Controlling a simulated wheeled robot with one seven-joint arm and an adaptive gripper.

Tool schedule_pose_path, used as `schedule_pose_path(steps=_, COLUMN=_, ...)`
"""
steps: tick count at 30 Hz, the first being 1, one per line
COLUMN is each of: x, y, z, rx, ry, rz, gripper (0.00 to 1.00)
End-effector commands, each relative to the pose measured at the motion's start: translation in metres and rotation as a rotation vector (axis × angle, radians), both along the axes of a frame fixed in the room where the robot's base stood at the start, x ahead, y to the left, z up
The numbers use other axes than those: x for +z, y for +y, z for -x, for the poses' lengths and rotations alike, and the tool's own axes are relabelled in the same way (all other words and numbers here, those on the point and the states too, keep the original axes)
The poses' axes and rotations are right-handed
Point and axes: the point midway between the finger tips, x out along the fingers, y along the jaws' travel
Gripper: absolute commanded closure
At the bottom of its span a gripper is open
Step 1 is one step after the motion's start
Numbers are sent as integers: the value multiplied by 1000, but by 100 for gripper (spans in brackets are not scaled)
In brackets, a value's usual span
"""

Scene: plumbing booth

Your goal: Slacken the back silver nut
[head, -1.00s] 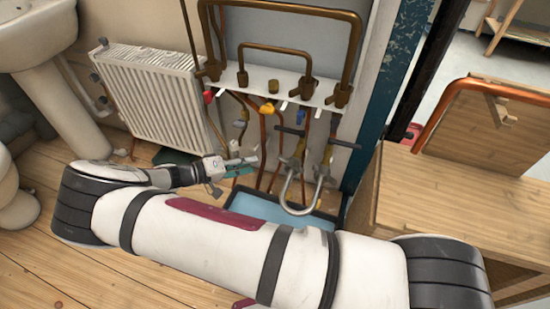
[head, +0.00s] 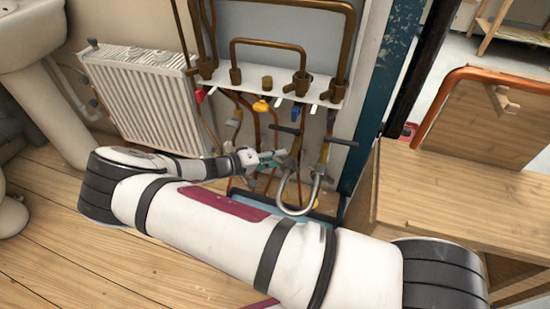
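A silver U-shaped pipe (head: 300,208) hangs below the white pipe board, with its two legs rising to fittings under dark T-handles. The left leg's yellowish fitting (head: 290,160) is close to my gripper (head: 272,160). The silver nuts are too small to make out singly, and I cannot tell which is the back one. My gripper points right, its tip at or just beside the left leg. I cannot tell whether it touches the leg or whether its fingers are open.
The white pipe board (head: 280,90) carries brown pipes and coloured valve handles above my gripper. A blue tray (head: 240,202) lies below the U-pipe. A radiator (head: 145,100) stands left, a wooden bench (head: 455,195) right. Bare wooden floor lies at the lower left.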

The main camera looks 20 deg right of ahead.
Motion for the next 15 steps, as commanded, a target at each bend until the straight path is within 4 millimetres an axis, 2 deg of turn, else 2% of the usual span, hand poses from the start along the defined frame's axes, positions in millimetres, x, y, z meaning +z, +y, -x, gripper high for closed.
schedule_pose_path(steps=3, x=0, y=0, z=0, rx=0, ry=0, rz=0, gripper=68)
schedule_pose_path(steps=8, x=0, y=0, z=0, rx=-1, ry=0, rz=1, gripper=100)
schedule_pose_path(steps=15, x=1, y=-1, z=1, rx=-4, ry=2, rz=6, gripper=100)
